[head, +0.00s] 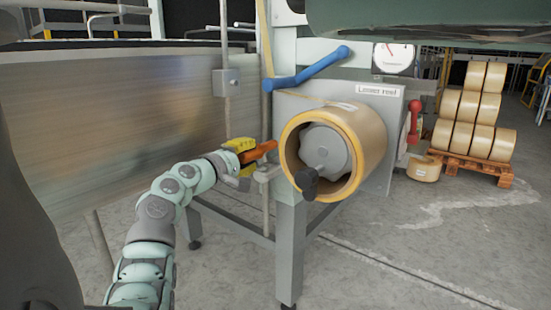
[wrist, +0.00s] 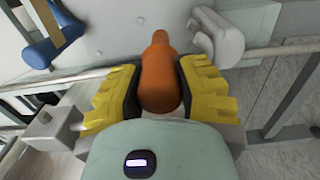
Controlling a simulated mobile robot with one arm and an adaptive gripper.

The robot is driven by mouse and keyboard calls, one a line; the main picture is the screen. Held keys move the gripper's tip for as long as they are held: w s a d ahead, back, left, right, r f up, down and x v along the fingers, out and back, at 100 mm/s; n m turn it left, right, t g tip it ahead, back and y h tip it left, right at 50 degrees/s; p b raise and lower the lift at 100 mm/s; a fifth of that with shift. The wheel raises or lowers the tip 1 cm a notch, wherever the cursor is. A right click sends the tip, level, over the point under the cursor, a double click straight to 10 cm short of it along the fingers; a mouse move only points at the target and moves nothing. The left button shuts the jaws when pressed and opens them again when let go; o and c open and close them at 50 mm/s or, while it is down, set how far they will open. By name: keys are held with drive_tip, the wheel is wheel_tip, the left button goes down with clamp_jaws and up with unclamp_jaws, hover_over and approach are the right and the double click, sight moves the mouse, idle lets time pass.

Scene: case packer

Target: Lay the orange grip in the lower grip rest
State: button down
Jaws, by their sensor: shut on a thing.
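My gripper (head: 243,158) is shut on the orange grip (head: 262,151), with its yellow fingers on both sides of it. The grip points right, towards the machine frame, left of the large tape reel (head: 362,130). In the wrist view the orange grip (wrist: 158,75) stands out beyond the yellow fingers (wrist: 158,88). A small grey bracket (head: 267,173) sits on the machine just below and right of the grip; I cannot tell surely whether it is the lower grip rest. I cannot tell whether grip and bracket touch.
A blue lever (head: 307,69) is above the reel, and a dark knob (head: 306,181) sticks out at its hub. A grey machine leg (head: 290,245) stands below. A grey box (head: 227,82) is on a post above my gripper. Stacked tape rolls (head: 470,120) are far right.

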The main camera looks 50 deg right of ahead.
drive_tip(key=shift+w+a+f, duration=0.1)
drive_tip(key=shift+w+f, duration=0.05)
drive_tip(key=shift+f, duration=0.15)
drive_tip(key=shift+f+b, duration=1.1)
drive_tip(key=shift+b, duration=0.05)
unclamp_jaws()
idle(0.6)
idle(0.5)
drive_tip(key=a+p, duration=0.2)
drive_tip(key=a, duration=0.8)
drive_tip(key=shift+s+p, duration=0.35)
idle(0.6)
